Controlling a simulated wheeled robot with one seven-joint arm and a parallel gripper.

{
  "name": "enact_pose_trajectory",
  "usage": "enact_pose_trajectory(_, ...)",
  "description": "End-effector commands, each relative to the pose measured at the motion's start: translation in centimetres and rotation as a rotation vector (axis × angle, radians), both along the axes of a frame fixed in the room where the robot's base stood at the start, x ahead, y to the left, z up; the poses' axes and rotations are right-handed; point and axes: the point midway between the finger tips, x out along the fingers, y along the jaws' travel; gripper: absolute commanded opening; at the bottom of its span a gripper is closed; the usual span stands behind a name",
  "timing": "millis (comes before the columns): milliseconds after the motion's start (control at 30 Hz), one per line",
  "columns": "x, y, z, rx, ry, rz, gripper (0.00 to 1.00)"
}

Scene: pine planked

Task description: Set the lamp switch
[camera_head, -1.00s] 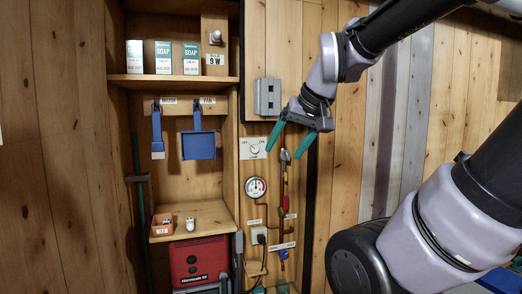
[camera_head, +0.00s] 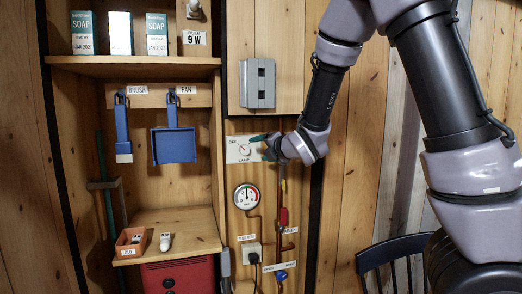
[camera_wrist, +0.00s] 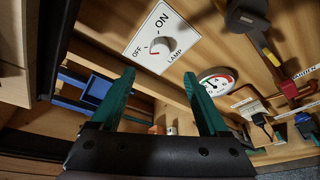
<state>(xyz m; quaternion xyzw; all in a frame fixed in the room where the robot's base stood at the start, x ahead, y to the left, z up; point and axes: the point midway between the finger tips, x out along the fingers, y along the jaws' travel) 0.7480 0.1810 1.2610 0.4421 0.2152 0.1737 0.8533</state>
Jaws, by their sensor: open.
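The lamp switch is a round white knob (camera_wrist: 160,47) on a white plate (camera_wrist: 146,33) marked OFF, ON and LAMP. The plate also shows on the plank wall in the head view (camera_head: 233,157); my gripper hides its right part there. A red mark on the knob seems to face the OFF side, but it is small. My gripper (camera_wrist: 158,82) is open and empty, its two green fingers apart. The knob shows beyond the fingertips, roughly between them. In the head view my gripper (camera_head: 262,146) is right beside the plate; I cannot tell whether it touches.
A grey box (camera_head: 257,83) sits above the plate. A gauge (camera_head: 247,197) and red-handled pipe valve (camera_head: 284,217) are below. The shelf unit at left holds soap boxes (camera_head: 157,34), a blue brush (camera_head: 122,130) and a blue pan (camera_head: 173,146). A dark chair (camera_head: 392,248) stands at lower right.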

Motion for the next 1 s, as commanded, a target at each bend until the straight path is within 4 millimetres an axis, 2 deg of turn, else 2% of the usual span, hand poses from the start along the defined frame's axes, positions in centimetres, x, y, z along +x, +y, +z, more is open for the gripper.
enact_pose_trajectory(167,1.8,1.0,-0.5,-0.005,-0.003,0.000,0.78)
enact_pose_trajectory(400,5.7,3.3,-1.5,-0.003,-0.002,0.000,0.78)
enact_pose_trajectory(600,8.1,4.6,-2.0,0.000,-0.001,-0.002,0.78)
enact_pose_trajectory(1000,9.0,5.1,-2.2,0.002,0.000,-0.001,0.78)
